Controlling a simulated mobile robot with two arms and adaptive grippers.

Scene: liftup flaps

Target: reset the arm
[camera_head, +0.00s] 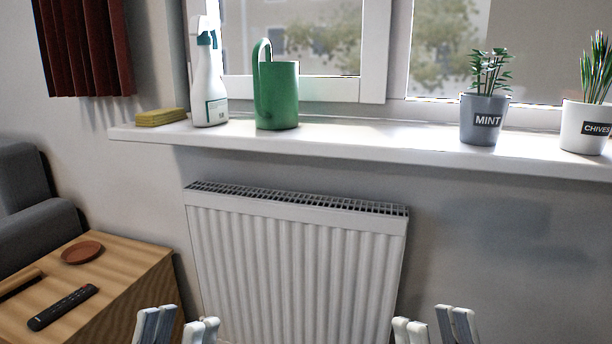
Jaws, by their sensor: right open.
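My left gripper (180,327) shows at the bottom edge, left of the middle, in front of the radiator's lower left corner and the wooden table. Its pale fingers are apart with nothing visible between them. My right gripper (432,327) shows at the bottom edge, right of the middle, near the radiator's lower right side. Its fingers are apart and empty. Only the finger ends of both grippers show; the rest of both arms is out of the frame. Neither gripper appears to touch anything.
A white radiator (300,265) hangs below the windowsill (370,137). The sill bears a sponge (160,117), spray bottle (209,85), green watering can (283,95), mint pot (483,120) and chives pot (585,127). A wooden table (135,270) holds a remote (63,307) and terracotta saucer (82,252).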

